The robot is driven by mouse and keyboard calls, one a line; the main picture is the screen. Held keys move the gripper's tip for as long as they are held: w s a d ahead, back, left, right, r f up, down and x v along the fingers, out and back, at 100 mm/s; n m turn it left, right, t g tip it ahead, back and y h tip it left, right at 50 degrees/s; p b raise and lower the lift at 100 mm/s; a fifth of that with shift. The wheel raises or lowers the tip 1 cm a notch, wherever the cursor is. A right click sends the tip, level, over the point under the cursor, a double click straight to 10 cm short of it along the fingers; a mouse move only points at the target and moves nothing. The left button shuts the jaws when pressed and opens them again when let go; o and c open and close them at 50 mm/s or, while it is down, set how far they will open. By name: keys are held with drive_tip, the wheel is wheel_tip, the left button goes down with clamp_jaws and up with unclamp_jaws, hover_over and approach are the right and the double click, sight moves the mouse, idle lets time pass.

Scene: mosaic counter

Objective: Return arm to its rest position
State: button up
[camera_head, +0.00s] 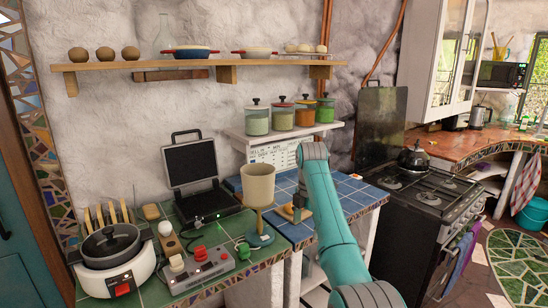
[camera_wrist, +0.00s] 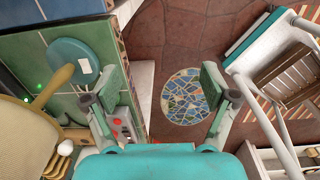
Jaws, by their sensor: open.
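My teal arm (camera_head: 330,210) reaches up from the bottom right and bends over at the counter's front edge. My gripper (camera_head: 298,212) hangs down from its end, small and partly hidden in the head view. In the wrist view my gripper (camera_wrist: 160,95) has its two fingers wide apart with nothing between them. The fingers point down toward the floor just past the counter edge.
A control box (camera_head: 203,265), white cooker (camera_head: 125,275) and black press (camera_head: 210,205) stand further left. The stove (camera_head: 425,205) is right.

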drive_tip(key=s+d+f+m+t, duration=0.1)
drive_tip(key=s+f+m+t, duration=0.15)
drive_tip(key=f, duration=1.15)
drive_tip(key=s+d+f+m+t, duration=0.1)
drive_tip(key=s+d+f+m, duration=0.15)
drive_tip(key=f, duration=1.25)
drive_tip(key=s+d+f+m+t, duration=0.1)
drive_tip(key=s+f+m+t, duration=0.15)
drive_tip(key=s+f, duration=0.7)
drive_tip(key=s+d+f+m+t, duration=0.1)
drive_tip(key=s+f+m, duration=0.3)
drive_tip(key=s+f, duration=0.55)
drive_tip(key=s+d+r+m+t, duration=0.1)
drive_tip(key=s+r+m+t, duration=0.2)
drive_tip(key=s, duration=1.1)
drive_tip(key=s+d+r+m+t, duration=0.1)
drive_tip(key=s+r+m, duration=0.4)
drive_tip(key=s, duration=0.9)
drive_tip(key=s+r+m+t, duration=0.1)
drive_tip(key=s+r+m, duration=0.1)
drive_tip(key=s+r, duration=0.6)
drive_tip(key=s+d+r+m+t, duration=0.1)
drive_tip(key=s+r+m+t, duration=0.1)
drive_tip(key=s+r, duration=0.6)
wheel_tip(320, 180, up, 8)
drive_tip(key=shift+s+f+m+t, duration=0.2)
drive_tip(key=shift+m+t, duration=0.1)
drive_tip(key=shift+m, duration=0.25)
drive_tip(key=shift+d, duration=0.1)
